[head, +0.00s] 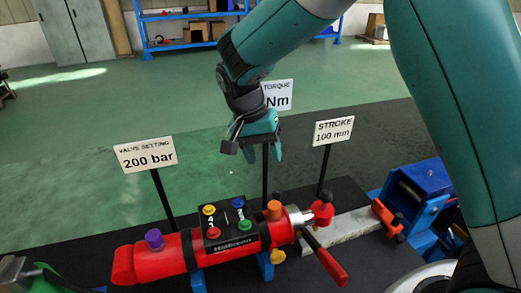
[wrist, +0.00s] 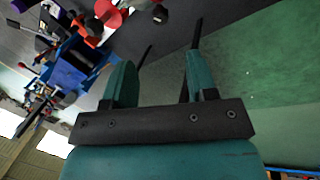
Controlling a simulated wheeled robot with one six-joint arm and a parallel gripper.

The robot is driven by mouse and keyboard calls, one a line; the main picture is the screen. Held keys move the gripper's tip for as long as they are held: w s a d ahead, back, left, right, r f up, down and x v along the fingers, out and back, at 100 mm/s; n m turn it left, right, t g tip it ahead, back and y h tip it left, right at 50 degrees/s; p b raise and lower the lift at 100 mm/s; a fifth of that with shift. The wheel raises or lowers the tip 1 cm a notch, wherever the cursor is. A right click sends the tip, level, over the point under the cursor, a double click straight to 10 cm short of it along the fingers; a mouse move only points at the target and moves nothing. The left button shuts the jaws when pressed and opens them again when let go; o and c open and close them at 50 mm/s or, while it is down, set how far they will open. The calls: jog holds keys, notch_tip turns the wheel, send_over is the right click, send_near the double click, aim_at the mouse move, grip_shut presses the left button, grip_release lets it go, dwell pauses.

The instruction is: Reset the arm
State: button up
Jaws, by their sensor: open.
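My teal arm reaches in from the upper right in the head view. My gripper (head: 263,154) hangs in the air behind the red hydraulic tool, in front of the torque sign (head: 278,95), hiding part of that sign. In the wrist view my gripper (wrist: 155,85) shows two teal fingers spread apart, with nothing between them. The red hydraulic tool (head: 160,262) lies on the dark bench below, apart from the gripper.
A valve setting sign (head: 146,154) reading 200 bar and a stroke sign (head: 333,130) reading 100 mm stand on thin posts. A blue vise (head: 425,190) sits at right. A blue shelf (head: 190,15) stands far back. Green floor (head: 80,120) is open at left.

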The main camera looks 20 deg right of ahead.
jog(key=s+r+n+t+y, duration=0.1)
jog(key=s+r+n+y, duration=0.2)
jog(key=s, duration=0.8)
jog(key=s+a+r+n+y, duration=0.1)
jog(key=s+r+n+y, duration=0.2)
jog(key=s+r+n, duration=0.4)
jog(key=s+n, duration=0.3)
jog(key=s, duration=0.2)
jog(key=shift+s+a+t+y, duration=0.2)
jog(key=shift+s+t+y, duration=0.05)
jog(key=shift+t+y, duration=0.15)
jog(key=shift+r, duration=0.1)
dwell(0.4)
